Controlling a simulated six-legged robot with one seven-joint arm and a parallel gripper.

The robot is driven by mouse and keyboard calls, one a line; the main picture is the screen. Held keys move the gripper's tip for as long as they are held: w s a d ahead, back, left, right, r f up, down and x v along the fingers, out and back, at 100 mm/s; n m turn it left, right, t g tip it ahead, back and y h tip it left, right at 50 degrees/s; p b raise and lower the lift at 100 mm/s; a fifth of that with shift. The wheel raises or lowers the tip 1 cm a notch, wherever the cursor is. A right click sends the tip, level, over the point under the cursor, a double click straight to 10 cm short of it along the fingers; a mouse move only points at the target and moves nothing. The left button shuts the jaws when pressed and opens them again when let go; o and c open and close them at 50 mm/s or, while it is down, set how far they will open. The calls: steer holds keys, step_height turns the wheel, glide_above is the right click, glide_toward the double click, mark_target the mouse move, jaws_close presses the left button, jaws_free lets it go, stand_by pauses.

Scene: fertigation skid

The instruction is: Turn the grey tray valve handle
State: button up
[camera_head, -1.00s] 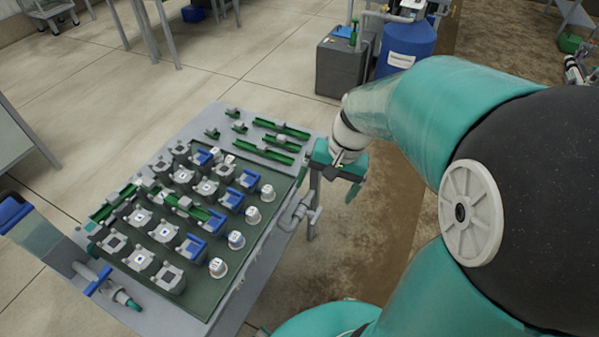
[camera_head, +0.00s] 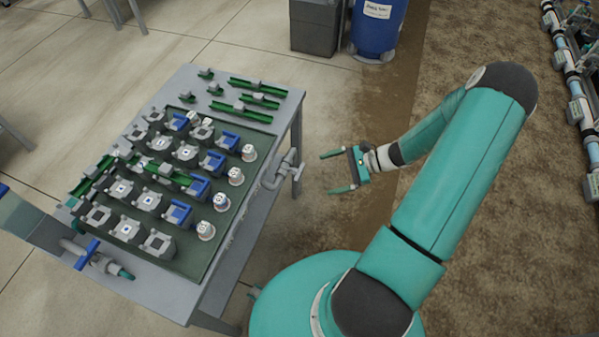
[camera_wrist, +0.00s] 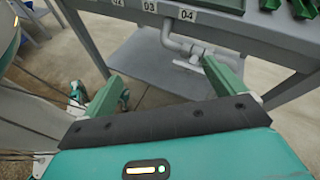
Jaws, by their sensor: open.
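The grey valve with its handle (camera_head: 290,168) sits on a grey pipe at the right side of the tray table. In the wrist view the valve (camera_wrist: 194,58) shows below the table edge, between my fingers and beyond them. My gripper (camera_head: 326,173) is open and empty, to the right of the valve and apart from it, with its fingers pointing left toward it. In the wrist view both green fingers of my gripper (camera_wrist: 160,72) are spread wide. The exact turn of the handle is hard to tell.
The tray table (camera_head: 218,290) carries a green tray (camera_head: 190,262) with several grey and blue valve parts and white knobs. A blue-handled valve (camera_head: 88,254) is at its lower left. A blue barrel (camera_head: 376,35) stands behind.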

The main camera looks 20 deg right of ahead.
mark_target(299, 171)
step_height(299, 171, down, 9)
steer(key=d+m+t, duration=0.3)
steer(key=m+t, duration=0.5)
steer(key=x, duration=1.3)
steer(key=shift+w+a, duration=0.1)
steer(key=shift+a, duration=0.1)
steer(key=c, duration=1)
